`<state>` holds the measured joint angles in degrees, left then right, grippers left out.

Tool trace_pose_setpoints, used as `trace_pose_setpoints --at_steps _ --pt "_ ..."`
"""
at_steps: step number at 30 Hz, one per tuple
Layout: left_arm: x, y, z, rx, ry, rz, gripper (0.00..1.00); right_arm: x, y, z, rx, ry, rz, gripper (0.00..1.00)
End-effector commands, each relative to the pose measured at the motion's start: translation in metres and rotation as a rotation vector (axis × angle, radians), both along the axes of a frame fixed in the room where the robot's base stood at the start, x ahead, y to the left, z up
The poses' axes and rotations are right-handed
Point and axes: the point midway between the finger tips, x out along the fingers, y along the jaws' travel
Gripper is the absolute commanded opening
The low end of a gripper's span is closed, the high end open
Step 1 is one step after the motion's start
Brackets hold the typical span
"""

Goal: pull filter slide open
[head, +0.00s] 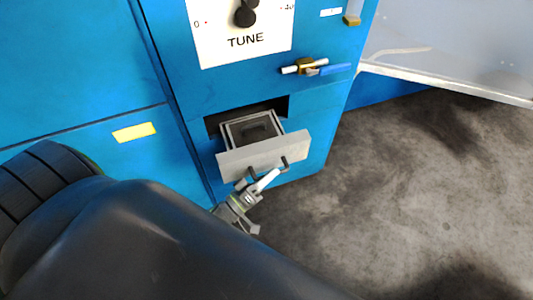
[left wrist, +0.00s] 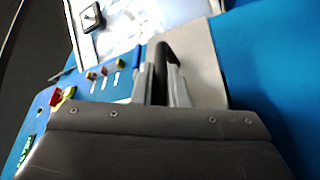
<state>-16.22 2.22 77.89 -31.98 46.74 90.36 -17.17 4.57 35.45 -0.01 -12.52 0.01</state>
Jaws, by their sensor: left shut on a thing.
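The filter slide (head: 262,155) is a grey drawer with a flat grey front, low in a blue cabinet. It stands partly out of its dark slot, and a dark block shows inside it. Its front has a dark bar handle (left wrist: 166,48). My left gripper (head: 265,181) is at the handle, in front of the drawer, with its fingers shut on the bar. In the left wrist view the fingers lie on both sides of the handle, against the grey front plate (left wrist: 207,62). My right gripper is not in view.
The blue cabinet (head: 230,90) carries a white TUNE panel (head: 240,30) with a black knob above the slide. A brass valve with a blue lever (head: 335,69) sticks out at upper right. Bare concrete floor (head: 410,180) lies free to the right. My dark arm covers the lower left.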

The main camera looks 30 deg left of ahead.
Motion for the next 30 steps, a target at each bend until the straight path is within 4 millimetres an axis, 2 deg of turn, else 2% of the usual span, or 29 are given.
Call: trace_pose_setpoints --at_steps 11,12,17,26,30 --pt "-0.002 -0.001 -0.001 0.002 0.001 0.0 0.0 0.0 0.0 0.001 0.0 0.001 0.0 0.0" --pt "-0.002 -0.001 -0.001 0.002 0.001 0.0 0.15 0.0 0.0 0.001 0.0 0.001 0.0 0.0" --pt "-0.002 -0.001 -0.001 0.001 0.001 0.0 0.34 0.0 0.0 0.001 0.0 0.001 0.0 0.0" --pt "-0.003 0.0 -0.001 0.001 0.0 0.001 0.34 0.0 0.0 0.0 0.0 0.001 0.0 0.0" --pt "-0.015 0.004 -0.005 0.001 0.002 0.0 0.34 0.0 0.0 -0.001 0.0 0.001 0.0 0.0"
